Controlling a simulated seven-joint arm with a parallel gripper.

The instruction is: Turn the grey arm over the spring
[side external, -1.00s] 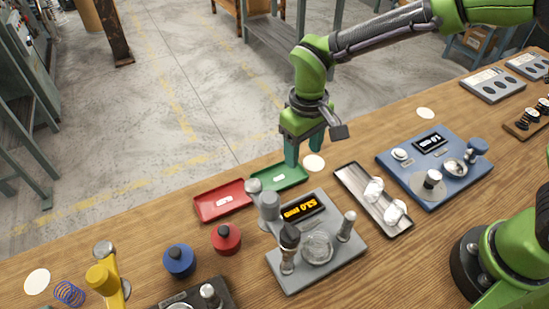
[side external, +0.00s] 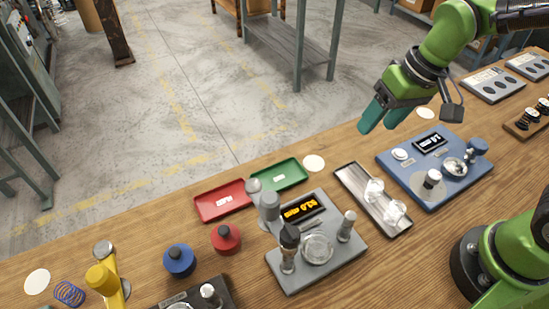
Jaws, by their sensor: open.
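The grey station (side external: 335,262) stands at the middle of the bench, with a lit yellow display (side external: 303,209) on it. A grey post with a round-ended grey arm (side external: 268,205) rises at its back left. A dark-topped upright piece (side external: 288,248) stands at its front left, a round clear dish (side external: 317,248) in its middle and a grey peg (side external: 347,226) at its right. I cannot tell whether a spring sits on this station. My gripper (side external: 384,118) is open and empty, in the air up and right of the grey station, touching nothing.
A red tray (side external: 222,202) and a green tray (side external: 279,175) lie behind the station. A metal tray (side external: 352,184) with clear pieces and a blue station (side external: 459,188) are to its right. Red (side external: 226,239) and blue (side external: 179,261) knobbed pots and a blue spring (side external: 69,293) are to its left.

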